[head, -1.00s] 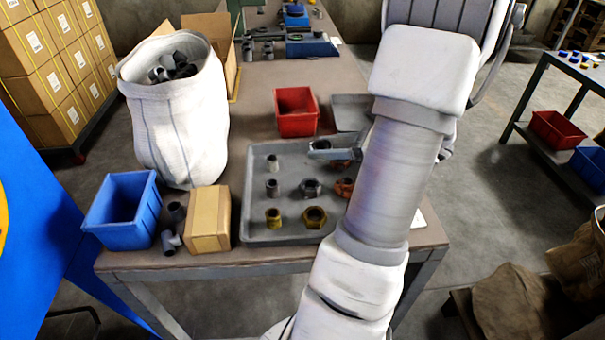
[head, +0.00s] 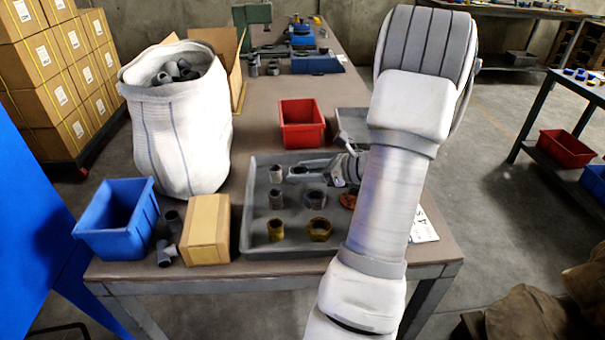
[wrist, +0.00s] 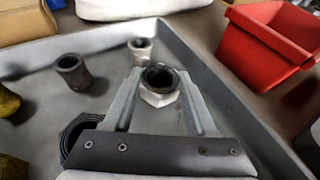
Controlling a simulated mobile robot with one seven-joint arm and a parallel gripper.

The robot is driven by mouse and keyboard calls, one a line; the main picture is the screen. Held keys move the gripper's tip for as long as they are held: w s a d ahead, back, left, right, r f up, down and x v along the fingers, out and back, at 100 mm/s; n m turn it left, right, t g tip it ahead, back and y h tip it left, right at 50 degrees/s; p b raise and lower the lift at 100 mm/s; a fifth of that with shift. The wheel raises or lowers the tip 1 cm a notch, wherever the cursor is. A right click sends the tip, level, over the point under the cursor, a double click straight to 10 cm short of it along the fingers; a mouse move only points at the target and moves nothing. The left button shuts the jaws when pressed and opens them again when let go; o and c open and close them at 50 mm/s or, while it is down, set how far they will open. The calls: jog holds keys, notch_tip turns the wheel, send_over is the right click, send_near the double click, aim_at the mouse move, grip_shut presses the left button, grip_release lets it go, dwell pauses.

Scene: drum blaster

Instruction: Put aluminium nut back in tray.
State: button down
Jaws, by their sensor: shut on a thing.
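My gripper (wrist: 158,92) is shut on the silvery aluminium nut (wrist: 160,95), which shows a dark round opening in the wrist view. In the head view my gripper (head: 299,172) is over the far part of the large grey tray (head: 246,218), just right of a pale fitting (head: 276,173). The held nut is inside the tray's outline; I cannot tell whether it touches the floor. The pale fitting (wrist: 140,48) stands apart, beyond the fingers. A dark nut (wrist: 80,135) is partly hidden by my gripper.
The tray also holds a dark fitting (head: 276,198), a yellow fitting (head: 275,230), a brass nut (head: 319,230) and a copper-coloured nut (head: 348,200). A red bin (head: 301,124) stands behind it. A cardboard box (head: 207,230) and blue bin (head: 118,218) stand left.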

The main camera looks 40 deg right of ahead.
jog(key=shift+f, duration=0.1)
jog(key=shift+c, duration=1)
grip_release()
jog(key=shift+r, duration=0.25)
jog(key=p+v, duration=0.3)
jog(key=v, duration=0.9)
